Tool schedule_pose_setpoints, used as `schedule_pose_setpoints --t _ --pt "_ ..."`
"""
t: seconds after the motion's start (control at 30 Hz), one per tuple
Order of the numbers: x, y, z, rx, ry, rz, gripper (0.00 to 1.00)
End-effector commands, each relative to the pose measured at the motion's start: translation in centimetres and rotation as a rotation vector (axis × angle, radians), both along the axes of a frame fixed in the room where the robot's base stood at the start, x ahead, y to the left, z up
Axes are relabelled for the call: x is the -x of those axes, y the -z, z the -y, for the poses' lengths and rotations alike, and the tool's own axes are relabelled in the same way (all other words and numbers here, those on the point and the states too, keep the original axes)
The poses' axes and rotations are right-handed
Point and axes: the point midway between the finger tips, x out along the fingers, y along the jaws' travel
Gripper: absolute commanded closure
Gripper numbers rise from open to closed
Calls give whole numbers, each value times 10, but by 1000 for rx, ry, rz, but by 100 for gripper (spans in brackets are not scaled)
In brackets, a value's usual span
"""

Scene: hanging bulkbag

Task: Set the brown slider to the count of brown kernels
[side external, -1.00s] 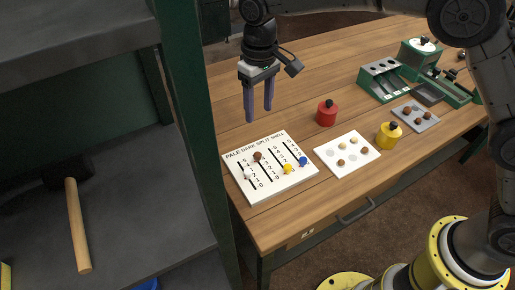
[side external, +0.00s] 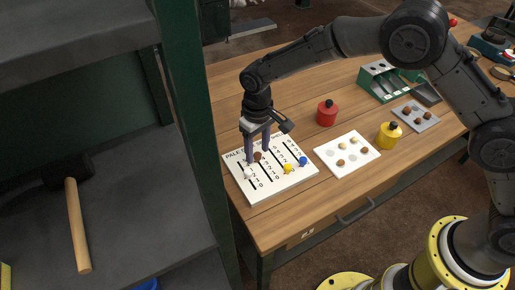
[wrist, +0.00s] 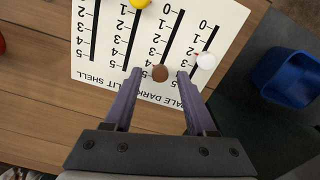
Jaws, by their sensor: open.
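The white slider board (side external: 270,193) lies on the bench with several numbered tracks. The brown slider knob (wrist: 160,74) is near the 5 end of its track; it also shows in the side view (side external: 257,156). My gripper (wrist: 159,76) is open and pointing down, with its fingers on either side of the brown knob and gaps visible. In the side view my gripper (side external: 257,153) is low over the board. A white card (side external: 329,160) to the right holds a few brown kernels (side external: 340,162) and a pale kernel (side external: 342,146).
The white knob (wrist: 206,61) sits close beside one finger. The yellow knob (side external: 288,168) and blue knob (side external: 303,161) are farther right. A red jar (side external: 326,113), a yellow jar (side external: 389,136) and a grey tray (side external: 415,118) stand beyond. A shelf post (side external: 190,120) is at left.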

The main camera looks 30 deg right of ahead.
Motion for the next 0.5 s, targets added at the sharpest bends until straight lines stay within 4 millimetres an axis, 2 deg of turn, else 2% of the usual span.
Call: schedule_pose_setpoints --t 0.33,0.5 --pt "0 4 0 0 0 -1 45" --pt "0 3 0 0 0 -1 76"
